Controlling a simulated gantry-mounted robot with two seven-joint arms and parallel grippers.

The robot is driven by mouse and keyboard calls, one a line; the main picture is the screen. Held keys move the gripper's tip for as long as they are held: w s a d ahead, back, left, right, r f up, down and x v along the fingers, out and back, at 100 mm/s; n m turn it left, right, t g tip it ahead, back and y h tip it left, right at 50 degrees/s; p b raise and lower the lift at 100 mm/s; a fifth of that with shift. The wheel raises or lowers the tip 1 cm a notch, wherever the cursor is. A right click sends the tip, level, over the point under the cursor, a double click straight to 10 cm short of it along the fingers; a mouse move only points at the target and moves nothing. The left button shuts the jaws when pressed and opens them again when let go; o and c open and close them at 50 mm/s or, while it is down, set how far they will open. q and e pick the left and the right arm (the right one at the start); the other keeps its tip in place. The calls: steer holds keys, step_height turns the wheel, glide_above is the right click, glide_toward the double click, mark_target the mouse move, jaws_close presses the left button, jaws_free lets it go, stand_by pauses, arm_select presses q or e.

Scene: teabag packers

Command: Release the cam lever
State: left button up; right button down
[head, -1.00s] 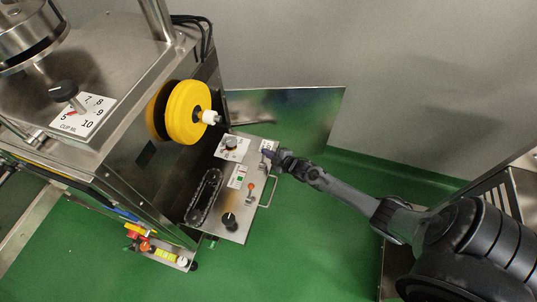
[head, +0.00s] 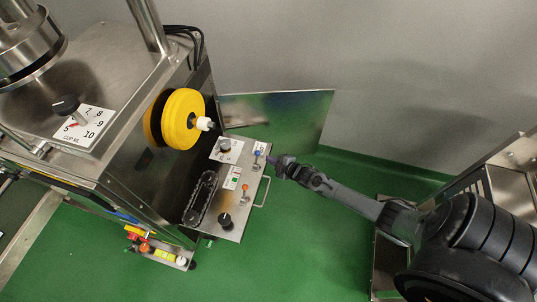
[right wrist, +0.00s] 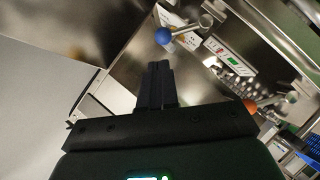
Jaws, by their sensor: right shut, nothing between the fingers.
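Two ball-ended metal levers sit on the steel control panel (head: 208,226). One has a blue ball (head: 257,153), the other an orange ball (head: 245,187). I cannot tell from a label which is the cam lever. My right gripper (head: 272,160) is just right of the blue-ball lever at the panel's edge, apart from it. In the right wrist view the shut, empty fingers (right wrist: 158,68) point toward the blue ball (right wrist: 163,36), with a small gap. The orange ball (right wrist: 250,106) is lower right there. My left gripper is not in view.
A yellow wheel (head: 183,118) with a white hub projects from the machine above the panel. A black knob (head: 226,220) and a handle (head: 263,191) are on the panel. A steel door (head: 285,112) stands open behind. Green floor is free at front.

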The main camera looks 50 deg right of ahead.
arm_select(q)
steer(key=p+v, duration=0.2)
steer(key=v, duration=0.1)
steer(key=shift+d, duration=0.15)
arm_select(e)
steer(key=v, duration=0.4)
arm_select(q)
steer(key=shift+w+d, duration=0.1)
arm_select(e)
steer(key=shift+w, duration=0.15)
